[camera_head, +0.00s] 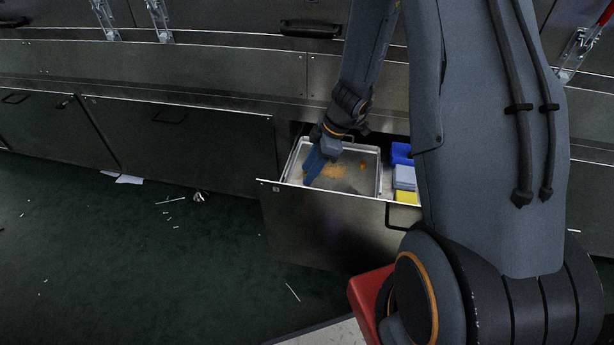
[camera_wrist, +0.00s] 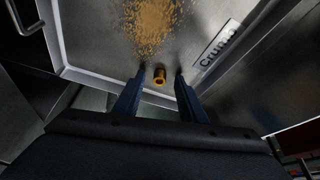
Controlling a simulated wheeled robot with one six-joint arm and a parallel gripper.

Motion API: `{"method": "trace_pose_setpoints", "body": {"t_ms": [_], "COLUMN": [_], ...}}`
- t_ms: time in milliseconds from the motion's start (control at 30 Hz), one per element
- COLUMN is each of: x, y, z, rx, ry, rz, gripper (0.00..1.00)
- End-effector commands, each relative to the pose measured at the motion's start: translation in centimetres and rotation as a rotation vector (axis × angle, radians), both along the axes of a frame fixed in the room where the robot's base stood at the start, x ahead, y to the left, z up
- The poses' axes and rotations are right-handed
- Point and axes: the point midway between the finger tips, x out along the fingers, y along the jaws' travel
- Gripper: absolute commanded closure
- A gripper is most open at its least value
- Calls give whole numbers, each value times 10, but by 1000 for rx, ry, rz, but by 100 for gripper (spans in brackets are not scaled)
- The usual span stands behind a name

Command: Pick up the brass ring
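The brass ring (camera_wrist: 159,75) is a small gold-coloured piece on the metal tray, between my fingertips in the wrist view. My gripper (camera_wrist: 157,80) is open, with one blue finger on each side of the ring and a gap on both sides. In the head view my gripper (camera_head: 314,172) reaches down into the left part of the tray (camera_head: 378,172), which sits in an open drawer.
Brown crumbs (camera_wrist: 152,22) lie on the tray beyond the ring. A label reading "crum" (camera_wrist: 217,45) is at the tray's right side. Blue and yellow items (camera_head: 404,178) sit right of the tray in the drawer (camera_head: 330,225). A red object (camera_head: 368,290) stands below.

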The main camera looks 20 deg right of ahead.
Motion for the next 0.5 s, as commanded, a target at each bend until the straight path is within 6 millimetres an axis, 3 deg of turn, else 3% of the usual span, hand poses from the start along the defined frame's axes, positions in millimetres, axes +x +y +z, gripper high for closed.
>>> {"method": "trace_pose_setpoints", "body": {"t_ms": [133, 367, 500], "x": [0, 0, 0], "y": [0, 0, 0], "z": [0, 0, 0], "rx": [0, 0, 0], "ry": [0, 0, 0], "rz": [0, -1, -1], "gripper": [62, 99, 100]}}
